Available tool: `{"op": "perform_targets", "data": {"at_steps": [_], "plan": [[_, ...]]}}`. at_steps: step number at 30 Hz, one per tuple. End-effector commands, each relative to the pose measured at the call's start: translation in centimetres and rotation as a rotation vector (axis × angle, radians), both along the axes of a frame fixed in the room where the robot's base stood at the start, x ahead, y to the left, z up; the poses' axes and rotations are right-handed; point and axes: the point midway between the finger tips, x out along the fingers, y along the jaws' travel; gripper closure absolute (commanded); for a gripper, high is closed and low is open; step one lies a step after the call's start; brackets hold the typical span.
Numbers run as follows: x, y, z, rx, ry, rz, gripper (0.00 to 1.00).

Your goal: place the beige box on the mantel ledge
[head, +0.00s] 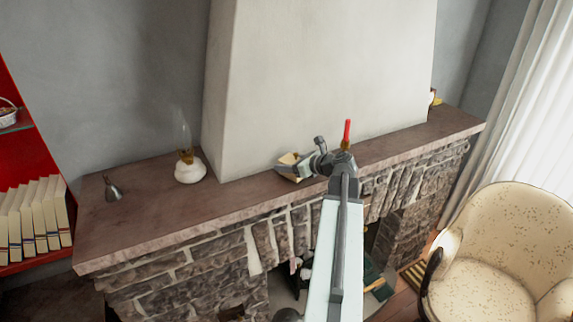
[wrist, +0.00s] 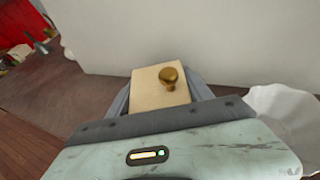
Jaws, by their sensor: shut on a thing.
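The beige box (head: 290,159) is between the fingers of my gripper (head: 294,168), over the middle of the mantel ledge (head: 235,195) close to the chimney wall. In the wrist view the box (wrist: 147,92) fills the space between the grey fingers, and a brass-coloured knob (wrist: 168,77) shows against its face. My gripper is shut on the box. The brown ledge also shows at the left in the wrist view (wrist: 75,95). The underside of the box is hidden, so I cannot tell whether it touches the ledge.
A red candle (head: 347,132) shows just right of my gripper. A white oil lamp (head: 190,172) and a small metal bell-like object (head: 113,190) stand on the left of the ledge. The ledge between lamp and gripper is clear. A cream armchair (head: 500,250) stands at right.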

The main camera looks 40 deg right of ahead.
Motion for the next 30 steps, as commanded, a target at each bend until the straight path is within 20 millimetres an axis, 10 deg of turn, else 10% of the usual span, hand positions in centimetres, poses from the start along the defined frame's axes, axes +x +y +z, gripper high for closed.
{"op": "perform_targets", "data": {"at_steps": [10, 11, 13, 23, 30], "plan": [[0.0, 0.1, -0.8, 0.000, 0.000, 0.001, 0.92], [0.0, 0.1, -0.7, 0.000, 0.000, 0.001, 0.33], [0.1, 0.1, -0.7, 0.000, 0.000, 0.001, 0.16], [-0.3, 0.1, -0.4, 0.000, 0.000, 0.000, 0.16], [-4.3, -0.2, 1.6, 0.001, -0.001, -0.001, 0.16]]}}
